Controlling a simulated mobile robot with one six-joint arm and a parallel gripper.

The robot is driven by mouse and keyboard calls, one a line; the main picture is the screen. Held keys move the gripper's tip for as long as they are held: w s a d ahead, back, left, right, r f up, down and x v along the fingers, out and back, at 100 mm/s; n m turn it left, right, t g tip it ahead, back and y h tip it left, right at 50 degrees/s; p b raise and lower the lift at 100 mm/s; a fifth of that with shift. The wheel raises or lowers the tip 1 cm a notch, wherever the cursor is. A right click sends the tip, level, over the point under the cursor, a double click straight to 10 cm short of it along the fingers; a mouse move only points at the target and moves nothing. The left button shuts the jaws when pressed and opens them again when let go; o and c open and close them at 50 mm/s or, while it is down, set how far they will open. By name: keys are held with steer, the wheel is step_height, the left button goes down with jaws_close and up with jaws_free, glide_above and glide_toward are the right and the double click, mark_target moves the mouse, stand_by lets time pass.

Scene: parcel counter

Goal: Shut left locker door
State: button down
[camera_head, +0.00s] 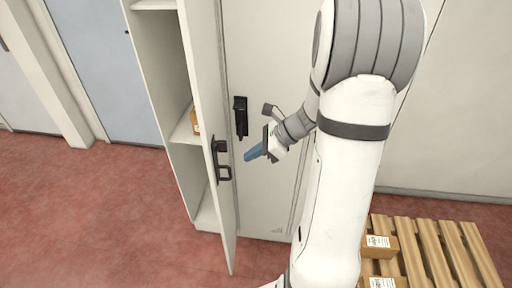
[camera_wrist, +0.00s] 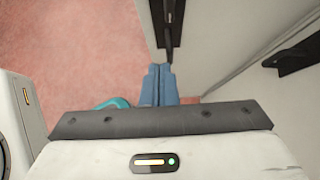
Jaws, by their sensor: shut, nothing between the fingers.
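The left locker door (camera_head: 207,100) stands open, swung out from the locker. Its right-hand face, with a dark handle (camera_head: 221,160), is towards my gripper. In the wrist view the door (camera_wrist: 205,40) is at the upper middle, with its dark handle (camera_wrist: 168,25) just beyond my fingertips. The open compartment (camera_head: 165,70) shows shelves left of the door. My gripper (camera_head: 252,155) has blue fingers, also seen in the wrist view (camera_wrist: 158,72). They are shut and empty, just right of the door handle. Whether they touch the door, I cannot tell.
The neighbouring locker door (camera_head: 270,70) is shut, with its own dark handle (camera_head: 241,117). A small brown box (camera_head: 195,122) sits on a shelf inside the open compartment. A wooden pallet (camera_head: 450,250) with small parcels (camera_head: 380,246) lies at the lower right. Red floor at the left is clear.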

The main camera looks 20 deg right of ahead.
mark_target(216, 167)
steer(key=w+a+f, duration=0.1)
steer(key=a, duration=0.1)
steer(key=w+a+f, duration=0.1)
steer(key=a, duration=0.1)
steer(key=a+f+p, duration=0.1)
steer(key=a, duration=0.1)
steer(key=shift+w+a+f, duration=0.1)
steer(key=shift+w+f, duration=0.1)
steer(key=shift+w, duration=0.2)
steer(key=shift+w+a, duration=0.25)
steer(key=shift+a, duration=0.3)
steer(key=shift+f, duration=0.1)
